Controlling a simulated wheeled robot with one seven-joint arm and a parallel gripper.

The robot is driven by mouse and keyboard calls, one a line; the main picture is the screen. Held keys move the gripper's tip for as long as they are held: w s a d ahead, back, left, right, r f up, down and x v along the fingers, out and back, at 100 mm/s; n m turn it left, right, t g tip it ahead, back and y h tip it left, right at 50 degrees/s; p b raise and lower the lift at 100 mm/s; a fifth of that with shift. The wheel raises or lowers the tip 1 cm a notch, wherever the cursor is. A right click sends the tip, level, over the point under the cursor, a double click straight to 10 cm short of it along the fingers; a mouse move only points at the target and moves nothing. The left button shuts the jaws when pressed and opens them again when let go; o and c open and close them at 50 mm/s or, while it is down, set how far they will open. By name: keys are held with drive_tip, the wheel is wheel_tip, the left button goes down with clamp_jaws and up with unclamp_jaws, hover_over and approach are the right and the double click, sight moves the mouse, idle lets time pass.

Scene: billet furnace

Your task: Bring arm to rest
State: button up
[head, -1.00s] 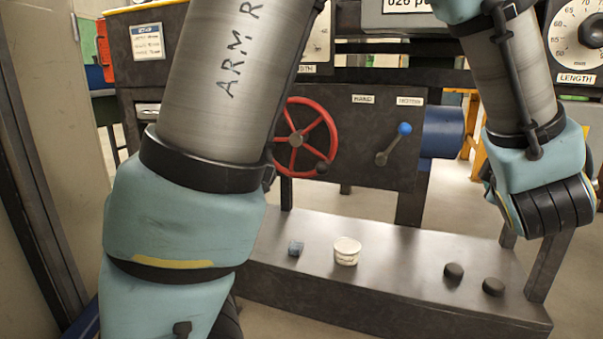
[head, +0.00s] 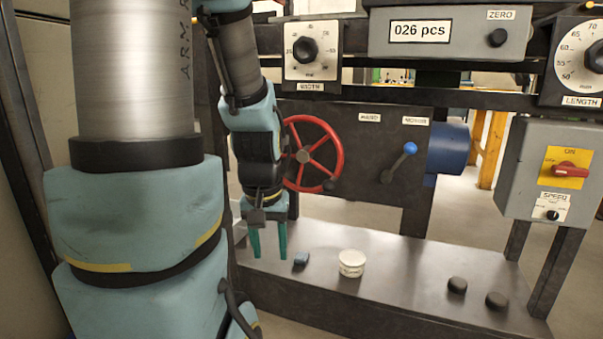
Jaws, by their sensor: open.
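My arm fills the left of the head view, with its forearm folded down in front of the machine. My gripper (head: 269,252) hangs with its two green fingers pointing down and apart, open and empty.
A white tub (head: 351,263) and two dark lumps (head: 457,285) (head: 497,300) sit on the shelf. A red handwheel (head: 338,152) is close right of my wrist. A blue-knobbed lever (head: 399,162), a counter box (head: 449,33) and a switch box (head: 555,170) are farther right.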

wheel_tip(320, 180, up, 38)
drive_tip(key=p, duration=3.8)
drive_tip(key=shift+s+a, duration=0.15)
drive_tip(key=shift+a, duration=0.1)
